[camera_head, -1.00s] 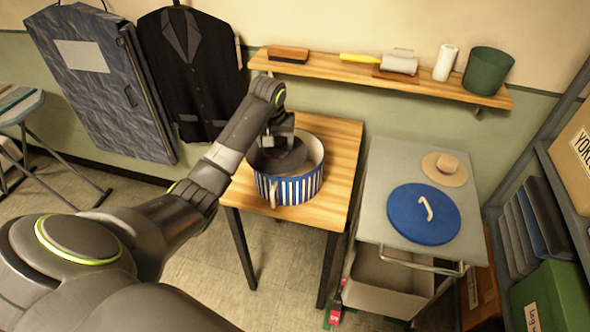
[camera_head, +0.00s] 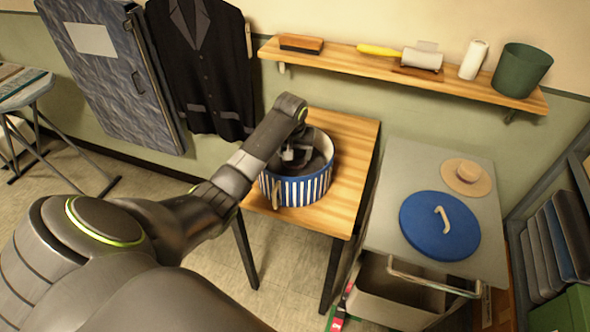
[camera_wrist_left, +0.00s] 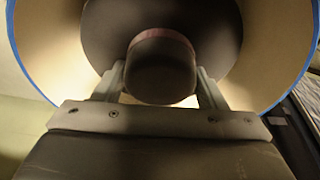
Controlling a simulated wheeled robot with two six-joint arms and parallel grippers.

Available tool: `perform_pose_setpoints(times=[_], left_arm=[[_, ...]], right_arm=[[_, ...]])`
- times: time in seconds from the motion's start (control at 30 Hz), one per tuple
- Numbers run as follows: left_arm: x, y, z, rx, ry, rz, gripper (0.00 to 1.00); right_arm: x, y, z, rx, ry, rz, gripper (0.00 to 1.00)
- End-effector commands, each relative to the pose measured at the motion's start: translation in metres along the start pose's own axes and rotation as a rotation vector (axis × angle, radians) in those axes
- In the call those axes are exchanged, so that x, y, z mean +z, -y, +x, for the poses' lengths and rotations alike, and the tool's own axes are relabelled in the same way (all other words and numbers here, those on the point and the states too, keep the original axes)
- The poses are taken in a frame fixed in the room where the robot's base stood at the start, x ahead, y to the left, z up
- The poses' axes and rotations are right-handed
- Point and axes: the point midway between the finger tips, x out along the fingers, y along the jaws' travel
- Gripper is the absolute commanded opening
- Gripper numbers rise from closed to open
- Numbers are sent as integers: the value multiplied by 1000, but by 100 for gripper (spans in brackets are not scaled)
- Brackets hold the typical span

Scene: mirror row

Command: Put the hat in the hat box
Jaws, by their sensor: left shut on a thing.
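The hat box (camera_head: 300,190) is round, with blue and white stripes and a cream inside, and stands open on the wooden table. A dark hat (camera_head: 317,164) is within the box's rim. In the left wrist view the hat (camera_wrist_left: 212,28) shows its dark brim and a round crown with a reddish band, surrounded by the box's inner wall (camera_wrist_left: 268,55) and blue rim. My left gripper (camera_head: 296,156) is shut on the hat's crown; its fingers (camera_wrist_left: 160,85) press either side. Whether the hat touches the box floor is hidden. My right gripper is not in view.
The blue lid (camera_head: 440,226) and a tan hat (camera_head: 466,177) lie on the grey cart (camera_head: 400,173) right of the table (camera_head: 350,140). A wall shelf (camera_head: 400,72) with a brush, roller and green pot runs behind. Garments hang at the left.

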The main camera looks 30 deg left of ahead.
Motion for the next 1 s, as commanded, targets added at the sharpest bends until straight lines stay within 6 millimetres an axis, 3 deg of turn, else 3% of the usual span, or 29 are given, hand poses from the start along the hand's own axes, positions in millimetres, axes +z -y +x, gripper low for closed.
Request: perform_pose_setpoints(times=[0.5, 0.9, 0.93, 1.0], left_arm=[[17, 0, 59, -1, 0, 1, 42], [18, 0, 64, -1, -2, 1, 42], [18, 0, 64, -1, -2, 1, 68], [18, 0, 64, -1, -2, 1, 77]], right_arm=[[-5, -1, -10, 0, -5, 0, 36], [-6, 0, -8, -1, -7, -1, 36], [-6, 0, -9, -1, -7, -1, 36], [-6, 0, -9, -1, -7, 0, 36]])
